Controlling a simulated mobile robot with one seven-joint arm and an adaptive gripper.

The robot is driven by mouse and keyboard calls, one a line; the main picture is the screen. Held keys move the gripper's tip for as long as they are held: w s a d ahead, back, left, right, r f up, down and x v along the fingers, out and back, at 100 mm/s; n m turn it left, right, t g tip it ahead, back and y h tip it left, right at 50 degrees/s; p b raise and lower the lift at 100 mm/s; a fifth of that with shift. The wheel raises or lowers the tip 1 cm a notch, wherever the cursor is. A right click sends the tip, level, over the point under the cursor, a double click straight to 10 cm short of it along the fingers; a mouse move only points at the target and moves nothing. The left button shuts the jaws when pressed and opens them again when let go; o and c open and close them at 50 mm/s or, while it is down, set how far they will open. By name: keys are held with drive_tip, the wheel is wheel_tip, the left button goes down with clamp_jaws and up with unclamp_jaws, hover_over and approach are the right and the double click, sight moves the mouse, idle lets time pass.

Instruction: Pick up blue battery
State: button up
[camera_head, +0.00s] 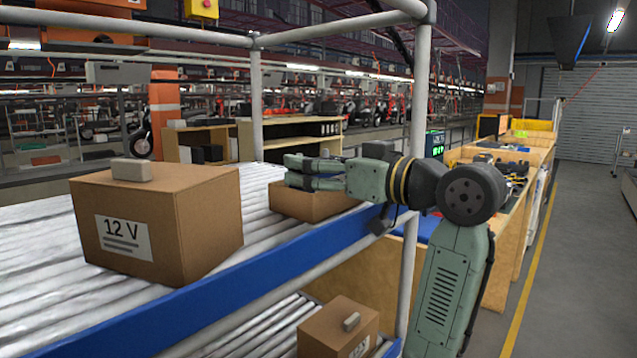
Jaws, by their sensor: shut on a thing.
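My gripper (292,172) reaches in from the right over the roller conveyor (60,260). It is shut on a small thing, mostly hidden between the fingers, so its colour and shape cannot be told. The gripper is just above a low brown cardboard box (312,207); I cannot tell whether the held thing touches it. No clearly blue battery shows. A small pale grey block (131,170) lies on top of a large cardboard box marked 12 V (205,225).
A blue side rail (240,285) runs along the conveyor's near edge. A grey upright post (418,90) stands close to my arm, with an overhead frame bar (330,28). Wooden workbenches (530,155) stand at the right. The floor aisle (565,270) at far right is clear.

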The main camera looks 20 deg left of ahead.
drive_tip(key=c, duration=0.5)
drive_tip(key=shift+o, duration=0.2)
drive_tip(key=shift+r, duration=0.1)
